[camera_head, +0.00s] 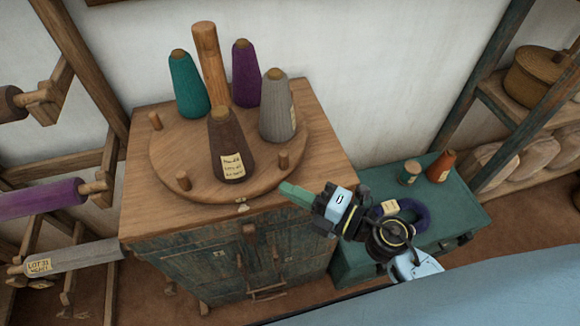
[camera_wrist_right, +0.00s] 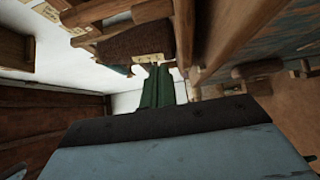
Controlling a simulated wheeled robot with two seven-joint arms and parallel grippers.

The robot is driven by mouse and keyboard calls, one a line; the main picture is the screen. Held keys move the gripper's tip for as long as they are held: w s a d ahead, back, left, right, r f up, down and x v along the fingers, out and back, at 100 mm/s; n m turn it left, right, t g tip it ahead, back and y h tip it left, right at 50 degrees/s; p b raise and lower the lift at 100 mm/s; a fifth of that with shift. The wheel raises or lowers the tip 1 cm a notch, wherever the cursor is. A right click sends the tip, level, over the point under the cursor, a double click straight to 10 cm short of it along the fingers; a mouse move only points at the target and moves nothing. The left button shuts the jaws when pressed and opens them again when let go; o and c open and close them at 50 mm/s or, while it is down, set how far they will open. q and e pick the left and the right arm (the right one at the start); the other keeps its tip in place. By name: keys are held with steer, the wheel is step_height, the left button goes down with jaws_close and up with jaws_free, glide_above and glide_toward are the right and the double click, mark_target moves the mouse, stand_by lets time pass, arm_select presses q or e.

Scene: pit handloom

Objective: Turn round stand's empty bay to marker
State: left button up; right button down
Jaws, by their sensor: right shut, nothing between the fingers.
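The round wooden stand (camera_head: 200,160) lies on a cabinet. It carries teal (camera_head: 187,85), purple (camera_head: 245,75), grey (camera_head: 277,108) and labelled brown (camera_head: 230,150) cones around a tall wooden post (camera_head: 210,65). The bare bay lies between the left pegs. A small pale marker (camera_head: 241,207) sits at the cabinet's front edge. My right gripper (camera_head: 290,190) is shut and empty by the stand's right front rim; contact is unclear. Its green fingers (camera_wrist_right: 158,88) show in the wrist view. My left gripper is not in view.
A green chest (camera_head: 460,215) stands right of the cabinet (camera_head: 215,250), with two small spools and a dark blue ring on it. A rack with purple (camera_head: 40,198) and grey (camera_head: 75,258) rolls stands at left. Shelves with a basket (camera_head: 537,75) are at right.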

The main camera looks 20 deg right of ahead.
mark_target(291, 172)
steer(key=w, duration=0.3)
steer(key=shift+w, duration=0.4)
steer(key=shift+w+d, duration=0.35)
steer(key=shift+w, duration=0.25)
steer(key=shift+d, duration=0.15)
steer(key=shift+w+d+f+n+g+y+b, duration=0.1)
steer(key=shift+w+d+n+g+y+b, duration=0.2)
steer(key=shift+d+g+b, duration=0.1)
